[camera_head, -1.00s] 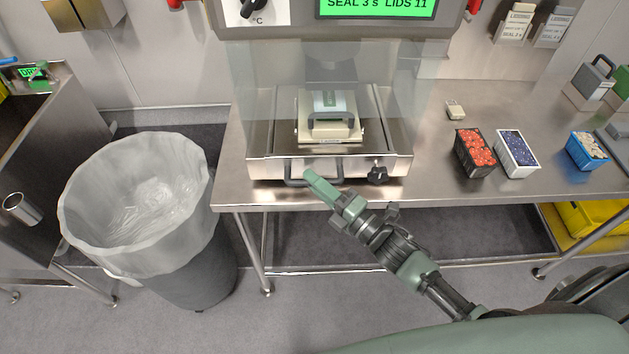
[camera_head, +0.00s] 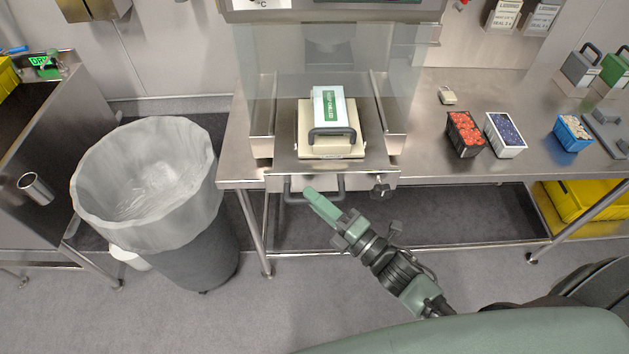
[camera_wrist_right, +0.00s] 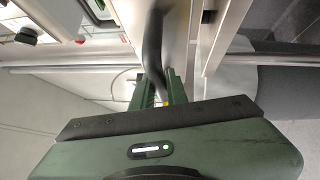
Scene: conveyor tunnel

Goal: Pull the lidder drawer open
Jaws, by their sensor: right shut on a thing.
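The lidder drawer (camera_head: 285,165) is a steel tray at the lower front of the lidder. It sticks out toward me past the machine's side walls and the table edge. Its dark bar handle (camera_head: 338,190) is on the front face and also shows in the wrist view (camera_wrist_right: 152,45). My right gripper (camera_head: 311,194), green, is shut on the handle near its left part; the gripper (camera_wrist_right: 157,92) shows around the bar in the wrist view. On the drawer sits a beige block (camera_head: 313,148) with a dark handle and a white-and-green labelled top. My left gripper is not in view.
Berry punnets (camera_head: 465,133) stand on the steel table (camera_head: 430,160) to the right. A lined bin (camera_head: 150,185) stands on the left. Clear panels (camera_head: 400,60) enclose the lidder. The floor in front is open.

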